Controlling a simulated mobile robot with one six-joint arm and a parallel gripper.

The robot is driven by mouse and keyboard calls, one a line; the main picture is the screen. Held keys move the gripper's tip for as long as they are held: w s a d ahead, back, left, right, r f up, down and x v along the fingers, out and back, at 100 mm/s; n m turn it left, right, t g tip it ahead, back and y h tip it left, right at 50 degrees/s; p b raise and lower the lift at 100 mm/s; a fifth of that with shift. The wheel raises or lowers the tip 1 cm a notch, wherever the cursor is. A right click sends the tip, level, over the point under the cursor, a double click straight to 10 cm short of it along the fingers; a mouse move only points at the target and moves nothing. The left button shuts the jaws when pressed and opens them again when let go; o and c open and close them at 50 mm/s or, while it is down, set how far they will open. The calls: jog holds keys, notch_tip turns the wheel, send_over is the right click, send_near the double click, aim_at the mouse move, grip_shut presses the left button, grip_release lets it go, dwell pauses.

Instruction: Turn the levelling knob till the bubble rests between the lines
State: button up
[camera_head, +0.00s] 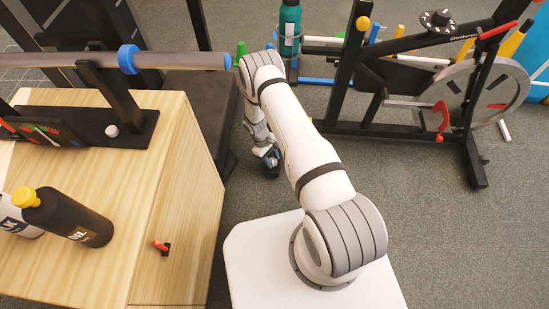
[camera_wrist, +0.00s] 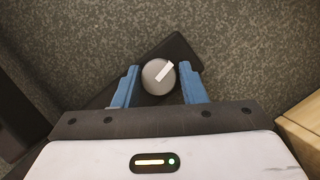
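In the head view my gripper (camera_head: 270,158) hangs low beside the wooden cabinet, and the knob cannot be made out there. I see no bubble or lines in either view.
The wooden cabinet (camera_head: 185,190) stands left of my arm, with a black bottle (camera_head: 68,217) on it. A barbell (camera_head: 160,60) lies across the upper left. An exercise bike (camera_head: 440,100) stands at the right. The grey floor (camera_head: 430,230) is clear at the lower right.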

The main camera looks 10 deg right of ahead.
jog(key=c, duration=0.4)
jog(key=shift+d, duration=0.45)
jog(key=shift+c, duration=0.2)
jog(key=shift+w+a, duration=0.15)
jog(key=shift+a, duration=0.5)
jog(key=shift+s, duration=0.4)
jog(key=o, duration=1)
jog(key=shift+w+d, duration=0.1)
jog(key=shift+c, duration=0.2)
jog(key=shift+w+r, duration=0.1)
jog(key=shift+w, duration=0.05)
